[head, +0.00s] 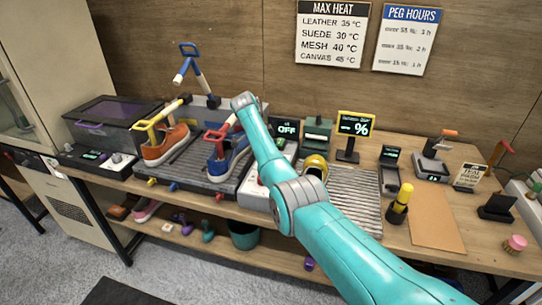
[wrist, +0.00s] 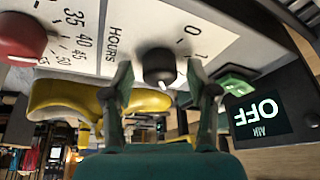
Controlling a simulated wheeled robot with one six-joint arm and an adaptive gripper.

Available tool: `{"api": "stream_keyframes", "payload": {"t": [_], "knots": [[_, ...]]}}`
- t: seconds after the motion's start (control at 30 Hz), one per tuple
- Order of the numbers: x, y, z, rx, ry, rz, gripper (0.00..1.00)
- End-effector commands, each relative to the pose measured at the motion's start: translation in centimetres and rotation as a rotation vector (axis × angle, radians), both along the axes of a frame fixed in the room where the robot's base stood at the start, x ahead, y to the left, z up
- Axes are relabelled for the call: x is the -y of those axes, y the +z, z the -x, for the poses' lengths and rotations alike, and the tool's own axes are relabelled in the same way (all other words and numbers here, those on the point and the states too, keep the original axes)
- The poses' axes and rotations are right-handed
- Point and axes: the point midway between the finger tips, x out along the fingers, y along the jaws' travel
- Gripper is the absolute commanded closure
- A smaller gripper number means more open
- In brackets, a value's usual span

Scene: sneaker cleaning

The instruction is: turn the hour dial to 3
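The hour dial (wrist: 159,66) is a black knob with a white mark on its lower rim in the wrist view. It sits on a white panel (wrist: 90,22) printed "HOURS", with 0 and 1 visible beside it; a 3 is not visible. My gripper (wrist: 160,72) is open, with one finger on each side of the dial. I cannot tell whether either finger touches it. In the head view my arm hides the gripper and the dial, and only part of the white control box (head: 252,193) shows.
A red knob (wrist: 22,38) with a numbered scale is on the same panel. A display (wrist: 261,114) reads OFF; it also shows in the head view (head: 288,130). A yellow object (wrist: 75,98) lies close by. A blue sneaker (head: 228,165) stands left of the box.

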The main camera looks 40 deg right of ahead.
Motion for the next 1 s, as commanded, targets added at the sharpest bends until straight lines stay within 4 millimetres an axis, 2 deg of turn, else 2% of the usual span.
{"api": "stream_keyframes", "payload": {"t": [0.37, 0.8, 1.0], "knots": [[0.1, 0.7, 0.0, 0.001, -0.001, 0.001, 0.39], [0.0, 7.8, 0.0, 0.001, -0.001, 0.001, 0.39], [0.0, 9.6, 0.0, -0.001, 0.0, 0.0, 0.39]]}}
